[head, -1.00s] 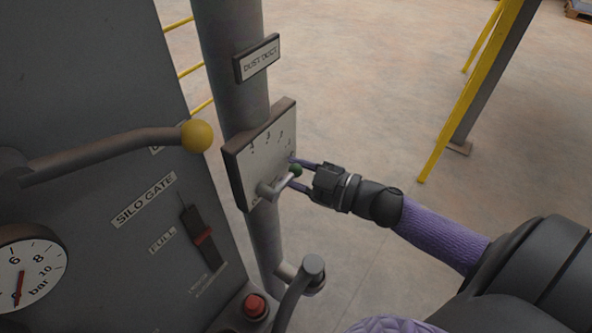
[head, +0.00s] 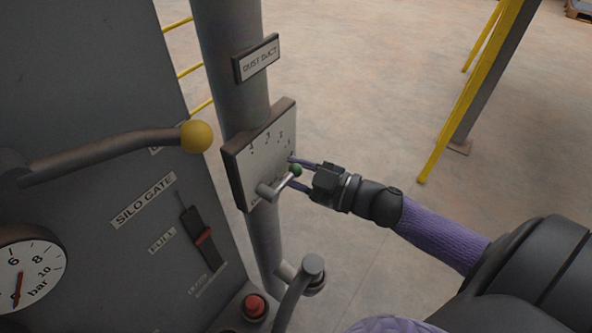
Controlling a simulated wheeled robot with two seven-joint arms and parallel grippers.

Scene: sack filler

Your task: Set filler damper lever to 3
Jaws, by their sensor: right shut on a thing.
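My left gripper is not in view.
A yellow-knobbed silo gate lever (head: 196,136) juts toward the plate from the left. A red button (head: 255,307) and a grey bent handle (head: 297,285) are below. A "DUST DUCT" sign (head: 257,59) is above. Open floor lies to the right, with a yellow post (head: 452,125).

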